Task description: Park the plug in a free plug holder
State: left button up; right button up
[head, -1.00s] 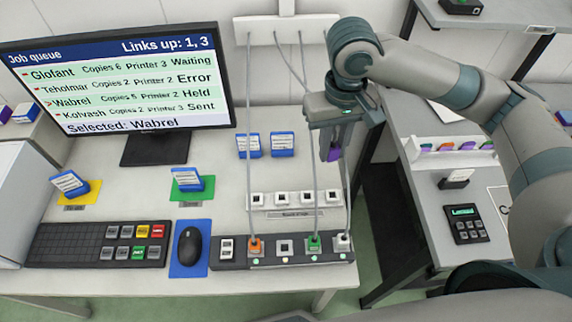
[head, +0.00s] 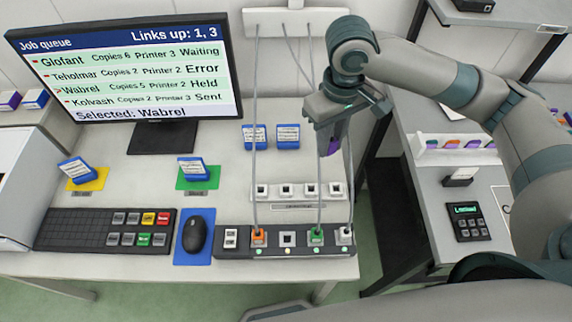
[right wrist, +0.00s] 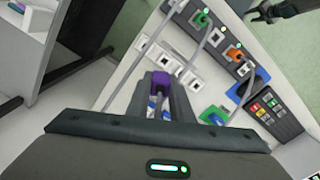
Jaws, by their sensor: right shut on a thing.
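My right gripper (head: 328,148) is shut on a purple plug (right wrist: 161,80) and holds it above the desk. In the head view the plug is mostly hidden by the fingers. A row of white plug holders (head: 311,190) stands below and slightly left of the gripper; they look empty. In the right wrist view the holder row (right wrist: 160,54) lies just beyond the plug. The dark socket strip (head: 273,240) in front holds an orange plug (head: 259,236), a green plug (head: 316,235) and a white plug (head: 345,235). A dark part like my left gripper (right wrist: 268,13) shows at the wrist view's top edge.
Grey cables hang from a white wall bar (head: 289,15) near the gripper. Two blue boxes (head: 255,137) (head: 288,136) stand behind the holder row. A monitor (head: 130,65), keyboard (head: 105,229) and mouse (head: 194,234) are on the left. Another table (head: 428,200) is at the right.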

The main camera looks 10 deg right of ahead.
jog(key=n, duration=0.1)
jog(key=a+n, duration=0.1)
jog(key=f+n+p, duration=0.1)
jog(key=n, duration=0.1)
jog(key=shift+w+a+f, duration=0.1)
jog(key=shift+w+a, duration=0.15)
jog(key=shift+w, duration=0.15)
jog(key=a+f+n+p, duration=0.3)
jog(key=a+f+n, duration=0.1)
jog(key=n, duration=0.9)
jog(key=w+a+f+n+p, duration=0.1)
jog(key=a+f+n+p, duration=0.2)
jog(key=n, duration=1)
notch_tip(320, 180, down, 3)
jog(key=shift+w+a, duration=0.3)
jog(key=shift+a, duration=0.05)
jog(key=shift+f, duration=0.2)
notch_tip(320, 180, down, 4)
jog(key=b, duration=0.5)
jog(key=shift+f, duration=0.55)
